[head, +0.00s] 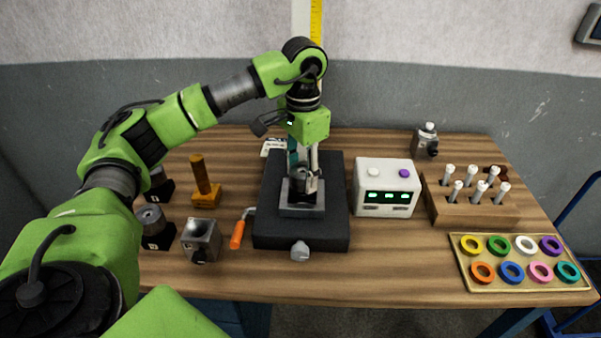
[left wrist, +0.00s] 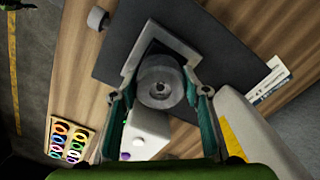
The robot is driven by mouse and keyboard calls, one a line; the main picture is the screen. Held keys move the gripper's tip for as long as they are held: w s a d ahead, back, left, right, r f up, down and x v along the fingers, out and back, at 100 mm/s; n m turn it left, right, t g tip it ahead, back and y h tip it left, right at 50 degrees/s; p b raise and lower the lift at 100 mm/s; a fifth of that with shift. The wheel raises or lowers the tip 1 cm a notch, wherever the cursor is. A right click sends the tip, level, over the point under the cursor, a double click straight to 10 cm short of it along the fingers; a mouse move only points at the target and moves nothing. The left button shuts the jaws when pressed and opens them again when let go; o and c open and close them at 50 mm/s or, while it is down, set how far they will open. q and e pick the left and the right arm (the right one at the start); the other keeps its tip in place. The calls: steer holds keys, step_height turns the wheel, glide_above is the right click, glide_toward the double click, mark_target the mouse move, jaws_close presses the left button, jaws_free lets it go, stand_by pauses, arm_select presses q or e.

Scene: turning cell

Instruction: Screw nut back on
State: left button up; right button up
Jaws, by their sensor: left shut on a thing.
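My left gripper (head: 303,183) points down over the metal fixture (head: 290,211) on the black base plate. In the left wrist view its two teal-lined fingers (left wrist: 160,98) stand on either side of a round grey piece, which looks like the nut (left wrist: 153,93), and are shut on it. A small dark round spot shows at the middle of this piece. It sits within the square metal fixture (left wrist: 137,58); whether it is threaded on cannot be told. In the head view the fingers mostly hide it. My right gripper is out of view.
The black base plate (head: 270,232) lies mid-table. A grey knob-like piece (head: 300,251) is at its front edge. An orange-handled tool (head: 238,234) and metal blocks stand left. A white box (head: 387,188), wooden peg rack (head: 470,210) and ring tray (head: 462,263) stand right.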

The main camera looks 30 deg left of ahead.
arm_select(q)
steer(key=o, duration=0.9)
steer(key=shift+w+d+r, duration=0.15)
steer(key=shift+w+r, duration=0.15)
steer(key=o, duration=0.4)
steer(key=shift+d, duration=0.15)
steer(key=shift+c, duration=0.2)
steer(key=shift+w+d+f, duration=0.1)
steer(key=shift+w+f, duration=0.05)
steer(key=shift+f, duration=0.05)
steer(key=shift+r, duration=0.45)
step_height(320, 180, up, 7)
steer(key=shift+f, duration=0.15)
steer(key=shift+f, duration=0.1)
